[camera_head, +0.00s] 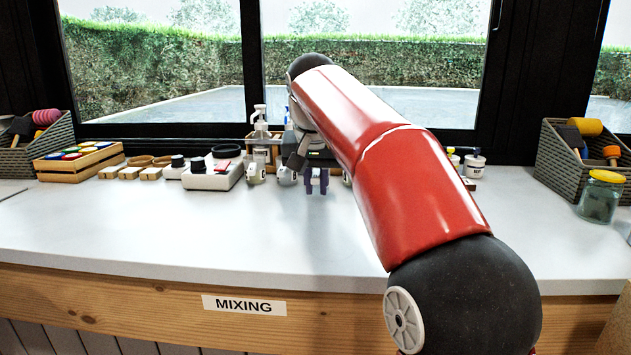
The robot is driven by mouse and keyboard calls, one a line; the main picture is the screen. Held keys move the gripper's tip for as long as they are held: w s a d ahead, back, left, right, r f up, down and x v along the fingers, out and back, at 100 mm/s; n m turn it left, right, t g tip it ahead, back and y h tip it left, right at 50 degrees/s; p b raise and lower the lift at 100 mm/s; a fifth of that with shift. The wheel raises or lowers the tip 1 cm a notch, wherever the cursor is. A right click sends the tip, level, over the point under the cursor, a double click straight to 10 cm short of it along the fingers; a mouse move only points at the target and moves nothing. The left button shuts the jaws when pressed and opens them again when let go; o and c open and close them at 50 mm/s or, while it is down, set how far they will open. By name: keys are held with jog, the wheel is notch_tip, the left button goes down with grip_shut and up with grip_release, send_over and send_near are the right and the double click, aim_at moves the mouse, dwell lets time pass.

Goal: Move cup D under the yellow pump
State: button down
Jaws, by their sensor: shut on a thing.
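A white pump bottle (260,124) stands behind the cups. A white device with dark dials (212,172) and a wooden crate of colored jars (78,162) are on the left. A yellow-lidded jar (600,198) and grey basket (556,165) are on the right. The front counter (200,235) is clear.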

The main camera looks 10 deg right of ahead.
jog(key=w+p, duration=0.1)
jog(key=w, duration=0.1)
jog(key=w+d+p, duration=0.1)
jog(key=w+p, duration=0.1)
jog(key=shift+d, duration=0.2)
jog(key=shift+w+d+f, duration=0.1)
jog(key=shift+w+d, duration=0.15)
jog(key=shift+w, duration=0.5)
jog(key=shift+w+d+f, duration=0.1)
jog(key=shift+w+d, duration=0.1)
jog(key=shift+w, duration=0.5)
jog(key=shift+f+b, duration=0.35)
jog(key=shift+f, duration=0.2)
jog(key=c, duration=1.3)
grip_release()
jog(key=shift+c, duration=0.2)
